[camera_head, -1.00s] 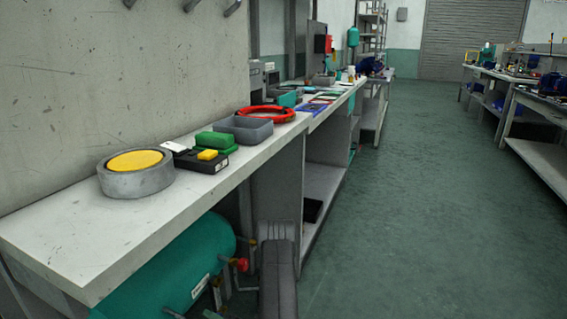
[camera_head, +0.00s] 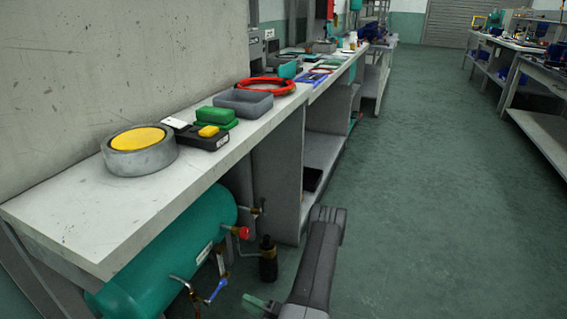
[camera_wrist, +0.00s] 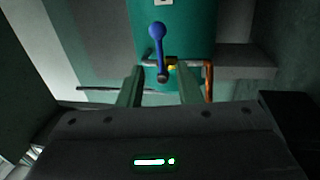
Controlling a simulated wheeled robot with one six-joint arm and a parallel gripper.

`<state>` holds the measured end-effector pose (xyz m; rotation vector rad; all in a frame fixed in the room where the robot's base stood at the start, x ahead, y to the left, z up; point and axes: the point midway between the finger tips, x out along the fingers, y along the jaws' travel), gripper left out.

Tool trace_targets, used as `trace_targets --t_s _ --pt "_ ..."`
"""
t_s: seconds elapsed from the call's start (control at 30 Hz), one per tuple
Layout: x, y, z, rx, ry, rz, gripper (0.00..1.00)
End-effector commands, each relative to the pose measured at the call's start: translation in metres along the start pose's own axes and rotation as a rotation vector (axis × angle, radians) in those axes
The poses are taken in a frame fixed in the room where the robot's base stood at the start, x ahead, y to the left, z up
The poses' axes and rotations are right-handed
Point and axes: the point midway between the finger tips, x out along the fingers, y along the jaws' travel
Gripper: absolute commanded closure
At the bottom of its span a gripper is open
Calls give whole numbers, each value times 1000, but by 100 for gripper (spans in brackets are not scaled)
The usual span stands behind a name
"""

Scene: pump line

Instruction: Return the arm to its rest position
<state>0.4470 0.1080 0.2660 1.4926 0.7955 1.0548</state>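My gripper (camera_wrist: 160,70) is open in the wrist view, its two green-grey fingers well apart with nothing held between them. A blue valve lever (camera_wrist: 157,45) on a dark pivot shows beyond the gap, in front of a green tank (camera_wrist: 190,30); I cannot tell the distance. In the head view, my dark arm link reaches low beside the bench, and a green fingertip (camera_head: 262,303) shows at the bottom edge. There the blue lever (camera_head: 216,291) is to the left of this fingertip, below the green tank (camera_head: 165,255).
A red knob (camera_head: 243,232), brass fittings and a black cylinder (camera_head: 268,258) sit by the tank's right end, near my arm. The workbench (camera_head: 90,222) overhangs the tank and carries a yellow-topped ring (camera_head: 140,160) and a grey tray (camera_head: 243,104). The floor (camera_head: 430,220) to the right is clear.

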Motion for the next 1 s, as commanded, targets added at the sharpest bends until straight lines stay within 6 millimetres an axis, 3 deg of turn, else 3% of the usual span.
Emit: trace_targets --t_s 0.03,0.07,0.87,1.0 --pt "-7 1 0 1 -4 0 68" --pt "-2 0 0 0 2 0 68" --pt "134 -2 -2 -1 8 1 68" --pt "135 7 0 -87 21 1 68"
